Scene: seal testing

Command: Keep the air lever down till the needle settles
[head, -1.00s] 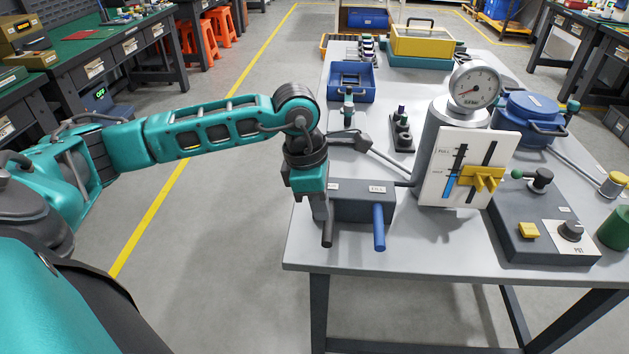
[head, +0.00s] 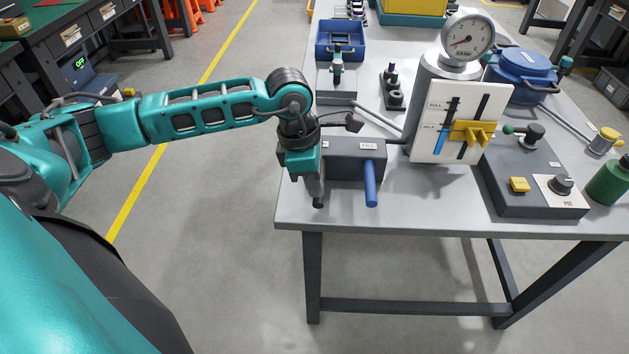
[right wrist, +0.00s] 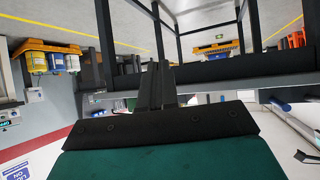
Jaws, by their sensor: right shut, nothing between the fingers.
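In the head view a dark valve box (head: 345,145) stands at the table's near left corner, with a blue lever (head: 371,185) sticking out of its front. My left gripper (head: 316,188) points down at the box's left front. A dark lever tip (head: 318,202) shows just under its fingers, which hide the rest; whether they press it or grip it is unclear. The round gauge (head: 468,38) sits on a grey cylinder behind the white panel (head: 428,147), its needle pointing to the lower left. In the right wrist view my right gripper (right wrist: 156,85) is shut and empty.
A control box (head: 520,175) with a yellow button and black knobs is on the right. A blue lidded pot (head: 522,72), a green container (head: 609,182) and a blue bin (head: 340,40) also stand on the table.

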